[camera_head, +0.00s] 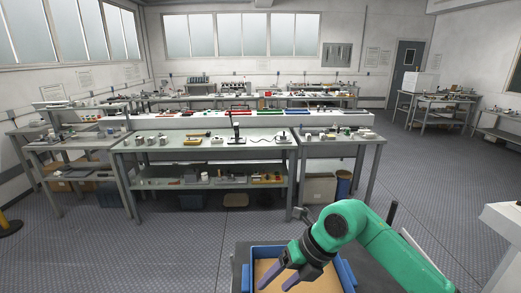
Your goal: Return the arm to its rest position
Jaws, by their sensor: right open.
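My right gripper (279,277) is at the bottom of the head view, at the end of my green right arm. Its two dark fingers are apart and nothing shows between them. It hangs over a blue tray (344,272) with a tan bottom, and the arm hides part of that tray. I cannot tell how high above the tray the fingers are. My left gripper is not in the view.
A grey workbench (150,158) with small devices and a lower shelf stands ahead. More benches line the back wall and the right side. A white-topped surface (503,220) is at the right edge.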

